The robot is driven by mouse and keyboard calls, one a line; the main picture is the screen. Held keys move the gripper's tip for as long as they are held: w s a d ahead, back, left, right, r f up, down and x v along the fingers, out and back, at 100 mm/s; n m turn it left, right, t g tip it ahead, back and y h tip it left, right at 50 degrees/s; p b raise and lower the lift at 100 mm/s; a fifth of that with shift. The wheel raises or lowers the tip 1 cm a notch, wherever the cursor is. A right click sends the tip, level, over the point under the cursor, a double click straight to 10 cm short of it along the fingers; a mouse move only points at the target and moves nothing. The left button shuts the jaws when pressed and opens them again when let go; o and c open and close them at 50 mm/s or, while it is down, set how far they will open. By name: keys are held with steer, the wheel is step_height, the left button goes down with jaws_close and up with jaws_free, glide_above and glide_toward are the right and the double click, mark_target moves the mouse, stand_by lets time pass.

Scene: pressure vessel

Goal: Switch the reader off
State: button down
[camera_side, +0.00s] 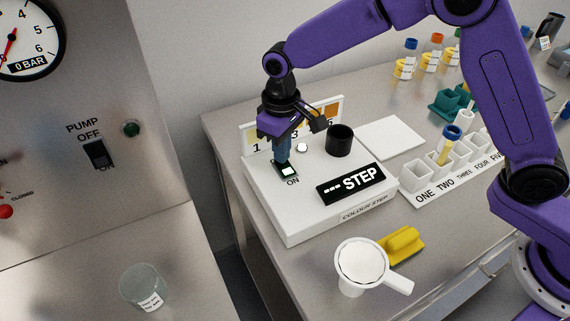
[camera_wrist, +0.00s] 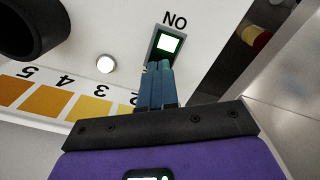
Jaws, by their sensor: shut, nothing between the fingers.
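The reader is a white box (camera_side: 290,221) marked COLOUR STEP, with a black display (camera_side: 351,184) reading "--- STEP". Its rocker switch (camera_side: 287,171) has a lit pale-green face, with ON printed beside it. The switch also shows in the wrist view (camera_wrist: 168,43), glowing, with the lettering upside down. My gripper (camera_side: 284,160) points down at the switch with its blue fingers together and empty. In the wrist view the fingertips (camera_wrist: 159,66) are at the edge of the switch; I cannot tell whether they touch it.
A black cup-like well (camera_side: 339,140) and a small white button (camera_side: 302,147) are on the reader. A numbered colour chart (camera_side: 331,112) stands behind.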

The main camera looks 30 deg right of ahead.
steer(key=shift+f, duration=0.45)
stand_by(0.3)
steer(key=shift+r, duration=3.5)
steer(key=shift+s+d+r, duration=0.1)
steer(key=shift+s+d, duration=0.05)
steer(key=shift+s, duration=0.05)
steer(key=s+d+n, duration=0.6)
steer(key=s+d, duration=1.8)
steer(key=s, duration=0.5)
steer(key=shift+d+r+n, duration=0.2)
steer(key=shift+r+n, duration=0.1)
steer(key=shift+r, duration=0.15)
